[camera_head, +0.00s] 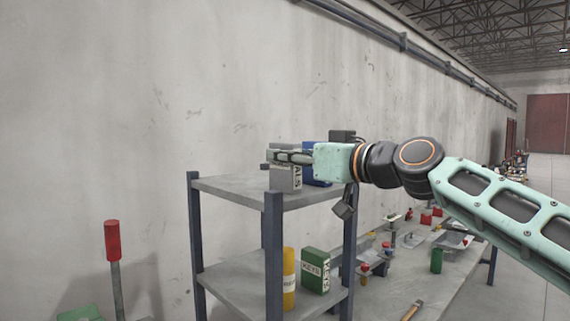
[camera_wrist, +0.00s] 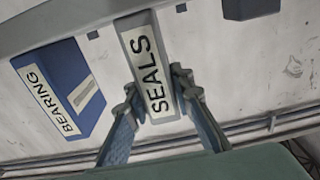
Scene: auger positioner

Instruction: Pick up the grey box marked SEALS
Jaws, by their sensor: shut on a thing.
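The grey box marked SEALS (camera_head: 284,178) is at the top shelf of the rack in the head view. In the wrist view the SEALS box (camera_wrist: 147,62) is between the two fingers, with its white label facing the camera. My gripper (camera_head: 282,156) is shut on the upper part of the box; its fingers also show in the wrist view (camera_wrist: 156,92). The box looks upright. Whether its base touches the shelf, I cannot tell.
A blue box marked BEARING (camera_wrist: 60,90) stands beside the SEALS box. The shelf rack (camera_head: 225,186) has a lower shelf with a yellow cylinder (camera_head: 288,278) and a green KEYS box (camera_head: 316,270). A cluttered workbench (camera_head: 395,285) lies to the right.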

